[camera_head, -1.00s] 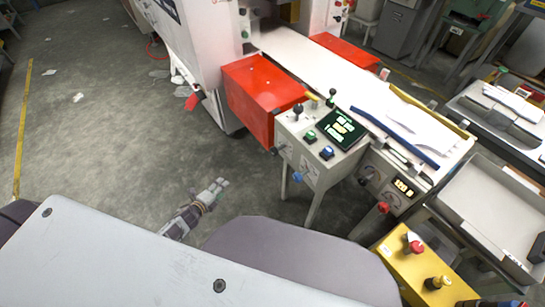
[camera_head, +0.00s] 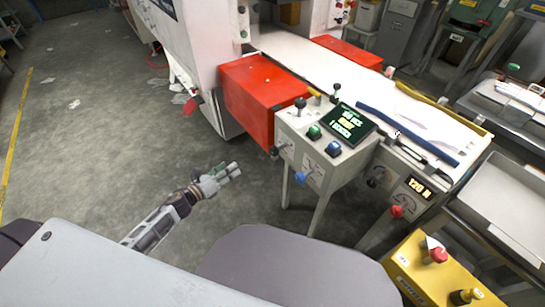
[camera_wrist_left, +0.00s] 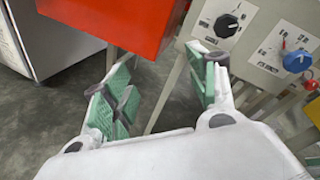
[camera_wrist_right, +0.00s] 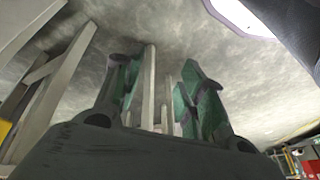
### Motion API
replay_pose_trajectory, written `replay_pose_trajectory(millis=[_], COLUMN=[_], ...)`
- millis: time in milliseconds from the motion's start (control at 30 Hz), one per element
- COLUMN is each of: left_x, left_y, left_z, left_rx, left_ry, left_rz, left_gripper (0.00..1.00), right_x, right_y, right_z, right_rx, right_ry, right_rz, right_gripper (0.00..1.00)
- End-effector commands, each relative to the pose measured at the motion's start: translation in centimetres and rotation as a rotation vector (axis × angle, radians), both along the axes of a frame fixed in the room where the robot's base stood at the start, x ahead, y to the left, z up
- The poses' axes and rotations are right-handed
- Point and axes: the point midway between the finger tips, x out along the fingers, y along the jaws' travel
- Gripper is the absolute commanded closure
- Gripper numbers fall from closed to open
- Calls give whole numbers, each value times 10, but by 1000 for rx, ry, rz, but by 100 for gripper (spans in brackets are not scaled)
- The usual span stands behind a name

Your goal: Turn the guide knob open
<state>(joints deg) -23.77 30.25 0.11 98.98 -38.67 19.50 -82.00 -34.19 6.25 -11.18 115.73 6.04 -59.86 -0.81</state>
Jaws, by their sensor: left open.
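A grey control box with a black front knob (camera_head: 274,152) and a blue front knob (camera_head: 300,178) stands right of centre in the head view. The left wrist view shows the black knob (camera_wrist_left: 228,25) at the upper right and the blue knob (camera_wrist_left: 297,61) right of it, each on a marked plate. Which one is the guide knob, I cannot tell. My left gripper (camera_head: 230,171) is open and empty, below and left of the box, apart from both knobs. My right gripper (camera_wrist_right: 160,80) shows only in its wrist view, fingers apart, with pale posts visible beyond.
A red box (camera_head: 262,95) adjoins the control box. A green-lit screen (camera_head: 351,124) and several small knobs sit on top. A second panel with a red knob (camera_head: 397,211) is at right. A yellow box (camera_head: 425,270) stands nearer. Open floor (camera_head: 90,150) lies left.

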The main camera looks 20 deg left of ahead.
Motion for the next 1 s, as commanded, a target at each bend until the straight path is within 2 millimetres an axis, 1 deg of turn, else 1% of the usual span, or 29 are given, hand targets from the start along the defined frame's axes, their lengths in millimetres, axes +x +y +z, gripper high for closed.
replay_pose_trajectory(millis=[67, 267, 633, 800, 1000], left_x=[1, 1, -7, -11, -11], left_y=[-6, -23, -57, -65, -67], left_z=[3, 19, 43, 50, 53], left_rx=[50, 176, 396, 451, 466], left_ry=[-43, -155, -359, -412, -425], left_rz=[-35, -119, -258, -292, -300], left_gripper=[42, 42, 42, 42, 42], right_x=[1, 3, 3, 1, 1], right_y=[1, 5, 9, 9, 10], right_z=[0, 11, 32, 39, 42], right_rx=[6, 18, 39, 44, 45], right_ry=[-7, -23, -50, -55, -57], right_rz=[2, 8, 20, 23, 24], right_gripper=[60, 60, 60, 60, 60])
